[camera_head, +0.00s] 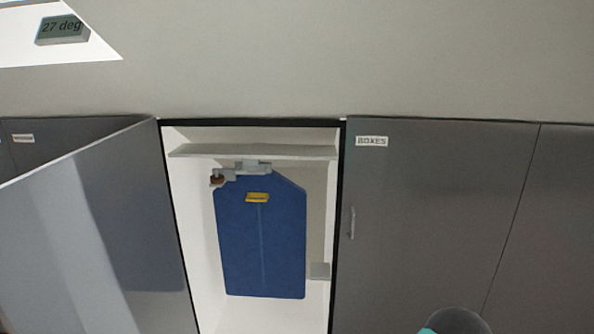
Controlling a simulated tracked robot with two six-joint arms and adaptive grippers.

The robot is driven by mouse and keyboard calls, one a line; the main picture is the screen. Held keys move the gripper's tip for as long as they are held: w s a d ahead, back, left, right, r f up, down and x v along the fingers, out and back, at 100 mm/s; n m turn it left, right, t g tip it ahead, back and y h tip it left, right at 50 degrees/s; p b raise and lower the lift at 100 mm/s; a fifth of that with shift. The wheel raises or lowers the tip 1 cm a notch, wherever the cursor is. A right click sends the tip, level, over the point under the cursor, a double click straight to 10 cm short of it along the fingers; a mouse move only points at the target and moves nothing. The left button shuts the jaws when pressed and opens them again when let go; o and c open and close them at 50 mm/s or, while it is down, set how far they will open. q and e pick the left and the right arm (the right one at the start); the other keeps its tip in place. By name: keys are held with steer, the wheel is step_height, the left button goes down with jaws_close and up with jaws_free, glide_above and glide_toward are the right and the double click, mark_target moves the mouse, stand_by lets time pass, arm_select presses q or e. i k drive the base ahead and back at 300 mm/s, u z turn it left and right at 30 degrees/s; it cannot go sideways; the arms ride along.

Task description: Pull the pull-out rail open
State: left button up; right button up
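The pull-out rail (252,167) appears as a light grey fitting under the shelf inside the open closet. A small brown piece (217,180) sits at its left end. A blue garment bag (260,245) with a yellow tag (257,197) hangs below the rail and hides part of what is behind it. From this angle I cannot tell how far the rail is extended.
The closet's left door (85,235) stands open. The dark grey door labelled BOXES (430,210) is shut. A white shelf (250,152) is above the rail.

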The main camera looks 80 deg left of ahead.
mark_target(262, 246)
steer(key=z, duration=0.2)
steer(key=i, duration=0.9)
steer(key=u, duration=1.65)
steer(key=i, duration=0.25)
steer(key=u, duration=2.1)
steer(key=k, duration=0.55)
steer(key=u, duration=0.45)
steer(key=i, duration=1.55)
steer(key=z, duration=0.35)
